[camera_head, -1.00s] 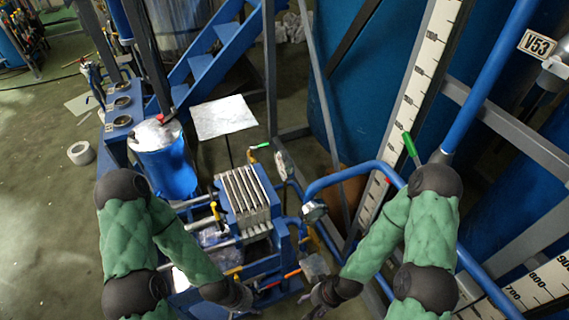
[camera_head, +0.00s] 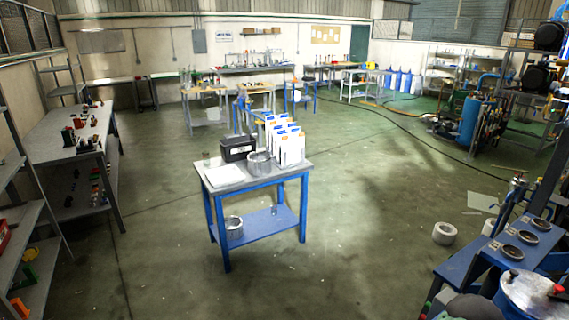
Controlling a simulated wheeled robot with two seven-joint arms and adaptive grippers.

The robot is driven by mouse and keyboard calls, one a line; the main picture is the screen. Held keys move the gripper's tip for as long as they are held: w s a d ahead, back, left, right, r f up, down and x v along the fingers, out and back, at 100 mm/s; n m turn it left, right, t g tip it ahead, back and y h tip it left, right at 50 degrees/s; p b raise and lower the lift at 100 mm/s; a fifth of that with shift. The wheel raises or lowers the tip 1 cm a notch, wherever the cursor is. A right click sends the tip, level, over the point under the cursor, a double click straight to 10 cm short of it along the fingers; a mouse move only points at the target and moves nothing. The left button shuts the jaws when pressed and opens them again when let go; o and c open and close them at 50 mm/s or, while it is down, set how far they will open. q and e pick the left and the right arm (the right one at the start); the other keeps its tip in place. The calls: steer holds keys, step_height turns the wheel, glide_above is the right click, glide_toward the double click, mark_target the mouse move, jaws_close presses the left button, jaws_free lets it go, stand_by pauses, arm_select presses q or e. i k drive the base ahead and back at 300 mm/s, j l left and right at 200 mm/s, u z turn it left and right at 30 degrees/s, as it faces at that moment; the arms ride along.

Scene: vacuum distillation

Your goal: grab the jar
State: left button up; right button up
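No thing in view is clearly a jar. A blue-legged table (camera_head: 262,180) stands in the middle of the room. On it are a grey ribbed cylinder (camera_head: 259,163), a black box (camera_head: 238,148) with a white label, and several upright white and blue packs (camera_head: 289,147). A tiny object on the table's left rear is too small to tell. A similar ribbed cylinder (camera_head: 234,228) sits on the table's lower shelf. Neither of my grippers is in view, so what they hold is hidden.
Blue equipment with round openings (camera_head: 512,240) and a lidded blue vessel (camera_head: 530,295) stands close at lower right. A white roll (camera_head: 444,233) lies on the floor. Shelving and a long bench (camera_head: 75,135) line the left. Open floor surrounds the middle table.

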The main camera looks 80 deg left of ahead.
mark_target(205, 155)
steer(key=u, duration=3.35)
steer(key=i+j+u, duration=0.15)
steer(key=i, duration=0.15)
steer(key=i+u, duration=0.35)
steer(key=i, duration=1.55)
steer(key=i+j, duration=0.1)
steer(key=i, duration=0.85)
steer(key=i+z, duration=0.1)
steer(key=i, duration=0.85)
steer(key=i+j+z, duration=0.1)
steer(key=i+z, duration=0.35)
steer(key=i+j+z, duration=0.2)
steer(key=z, duration=0.3)
steer(key=i+j+z, duration=0.6)
steer(key=j+z, duration=0.35)
steer(key=l, duration=0.1)
